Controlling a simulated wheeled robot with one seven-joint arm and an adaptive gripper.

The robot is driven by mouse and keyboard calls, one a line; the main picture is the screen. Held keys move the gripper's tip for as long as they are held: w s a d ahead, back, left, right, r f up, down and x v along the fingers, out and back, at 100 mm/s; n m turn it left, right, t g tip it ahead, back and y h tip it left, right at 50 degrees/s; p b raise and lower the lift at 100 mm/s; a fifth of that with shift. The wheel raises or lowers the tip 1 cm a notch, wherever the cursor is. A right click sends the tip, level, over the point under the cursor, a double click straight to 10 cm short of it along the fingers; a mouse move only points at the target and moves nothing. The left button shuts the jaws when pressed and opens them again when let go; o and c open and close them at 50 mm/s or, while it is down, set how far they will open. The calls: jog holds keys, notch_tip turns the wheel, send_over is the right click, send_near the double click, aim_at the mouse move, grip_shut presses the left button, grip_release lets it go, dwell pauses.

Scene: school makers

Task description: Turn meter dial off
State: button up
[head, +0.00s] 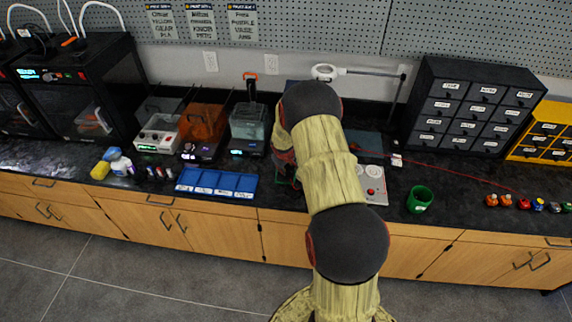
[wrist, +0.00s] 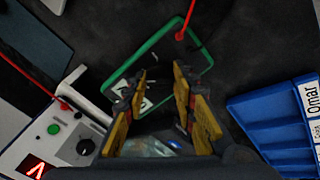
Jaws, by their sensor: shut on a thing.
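The meter (wrist: 152,44) is a dark device with a green rim, lying on the black counter in the wrist view. A red lead runs from its far end. In the head view only a bit of its green edge (head: 280,181) shows beside my arm. My gripper (wrist: 160,75) is over the meter, its yellow fingers apart on either side of the meter's dark face with white markings. It is shut on what seems to be the dial. The dial and its pointer cannot be made out between the fingers. In the head view my gripper (head: 286,170) is partly hidden by my arm.
A blue labelled tray (head: 217,182) lies left of the meter. A white power supply (wrist: 65,145) with a lit red display and knobs is on the other side. A green cup (head: 420,199) and dark drawer cabinet (head: 470,107) stand further right.

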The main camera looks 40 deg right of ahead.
jog(key=n+p, duration=0.2)
jog(key=n, duration=0.2)
jog(key=shift+r, duration=0.1)
jog(key=shift+n+p, duration=1.05)
jog(key=shift+n, duration=0.75)
jog(key=o, duration=1.2)
jog(key=shift+c, duration=0.2)
jog(key=v, duration=1.2)
